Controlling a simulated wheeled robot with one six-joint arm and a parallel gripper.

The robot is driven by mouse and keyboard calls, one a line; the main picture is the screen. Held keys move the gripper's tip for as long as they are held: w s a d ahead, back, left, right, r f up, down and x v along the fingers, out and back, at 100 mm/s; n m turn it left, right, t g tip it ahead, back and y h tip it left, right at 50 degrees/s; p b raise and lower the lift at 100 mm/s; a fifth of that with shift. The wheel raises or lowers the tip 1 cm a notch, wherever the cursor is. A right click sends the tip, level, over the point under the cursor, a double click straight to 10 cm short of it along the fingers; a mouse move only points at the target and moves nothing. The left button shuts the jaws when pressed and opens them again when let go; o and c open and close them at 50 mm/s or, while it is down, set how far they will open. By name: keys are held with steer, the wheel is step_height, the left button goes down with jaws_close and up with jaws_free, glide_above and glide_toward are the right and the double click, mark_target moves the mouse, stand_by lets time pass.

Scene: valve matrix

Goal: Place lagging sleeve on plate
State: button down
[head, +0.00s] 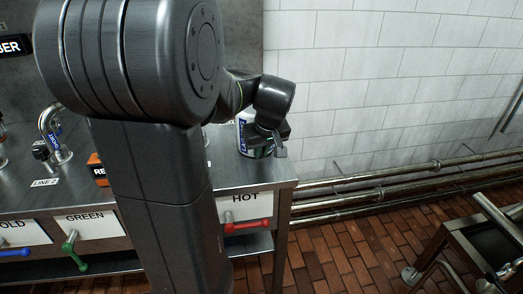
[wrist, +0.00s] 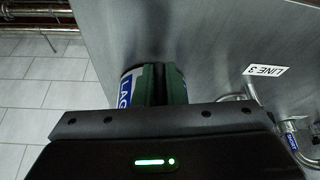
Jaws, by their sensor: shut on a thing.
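The lagging sleeve (head: 243,132) is an upright cylinder with a white and blue label and some green low down. It is at the right end of the steel bench top in the head view, and I cannot tell whether it touches the surface. My gripper (head: 272,146) is at its right side, partly covering it. In the wrist view, the sleeve's label (wrist: 126,88) shows just beyond the gripper body, beside green and dark parts. My gripper is shut on the sleeve. I cannot make out the plate in either view.
The steel bench (head: 265,175) has red HOT (head: 247,225) and green GREEN (head: 73,250) valve handles on its front. A curved tap (head: 52,130) stands at left. The wrist view shows a LINE 3 tag (wrist: 266,70) and a pipe fitting (wrist: 290,135). Wall pipes (head: 390,180) run at right.

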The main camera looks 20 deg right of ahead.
steer(key=shift+f, duration=0.1)
steer(key=c, duration=1.5)
jaws_free()
steer(key=shift+s+r, duration=0.1)
steer(key=shift+r, duration=0.35)
steer(key=p+v, duration=0.1)
steer(key=v, duration=1)
steer(key=shift+r+p, duration=0.2)
steer(key=shift+p, duration=0.15)
